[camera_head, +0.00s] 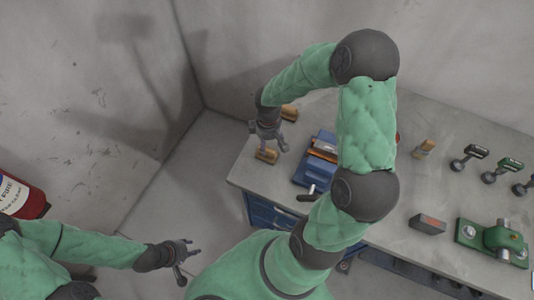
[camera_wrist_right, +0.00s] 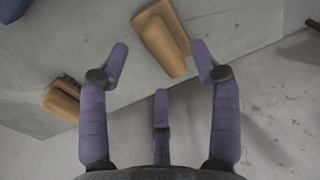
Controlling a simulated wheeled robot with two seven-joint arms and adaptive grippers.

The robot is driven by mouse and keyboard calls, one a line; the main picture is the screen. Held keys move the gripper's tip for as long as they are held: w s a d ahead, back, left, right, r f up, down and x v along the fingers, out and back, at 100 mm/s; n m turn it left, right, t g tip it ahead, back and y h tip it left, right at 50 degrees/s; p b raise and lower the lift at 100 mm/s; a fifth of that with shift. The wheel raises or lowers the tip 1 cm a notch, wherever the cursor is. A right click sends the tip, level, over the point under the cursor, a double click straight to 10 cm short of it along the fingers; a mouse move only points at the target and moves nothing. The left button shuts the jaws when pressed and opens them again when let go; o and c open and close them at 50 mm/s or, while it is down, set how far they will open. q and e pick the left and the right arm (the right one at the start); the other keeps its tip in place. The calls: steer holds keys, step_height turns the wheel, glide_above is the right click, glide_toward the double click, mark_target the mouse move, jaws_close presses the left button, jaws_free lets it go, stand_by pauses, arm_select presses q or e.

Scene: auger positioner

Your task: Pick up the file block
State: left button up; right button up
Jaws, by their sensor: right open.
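Which block is the file block is not certain. A tan wooden block (camera_head: 266,157) lies near the table's left corner, just below my right gripper (camera_head: 270,140). A second tan block (camera_head: 289,112) lies behind it near the wall. In the right wrist view, one tan block (camera_wrist_right: 163,40) lies ahead, between the directions of the spread fingers and apart from them. Another (camera_wrist_right: 62,102) is at the left, with a dark part beside it. My right gripper (camera_wrist_right: 160,75) is open and empty. My left gripper (camera_head: 187,260) is open and empty, low and away from the table.
Walls stand close behind and left. A red extinguisher (camera_head: 30,203) is at far left.

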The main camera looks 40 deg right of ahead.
mark_target(268, 147)
step_height(268, 147, down, 4)
steer(key=shift+w+f+b, duration=0.1)
steer(key=shift+b, duration=0.3)
jaws_close()
steer(key=shift+r, duration=0.65)
step_height(268, 147, up, 2)
steer(key=shift+w+r+p, duration=0.1)
steer(key=shift+r+p, duration=0.05)
steer(key=shift+p, duration=0.3)
steer(key=s+a+r+p, duration=0.1)
steer(key=s+a+r, duration=0.8)
steer(key=a, duration=0.1)
steer(key=shift+s+a+r, duration=0.15)
steer(key=shift+a+r, duration=0.15)
steer(key=shift+a, duration=0.1)
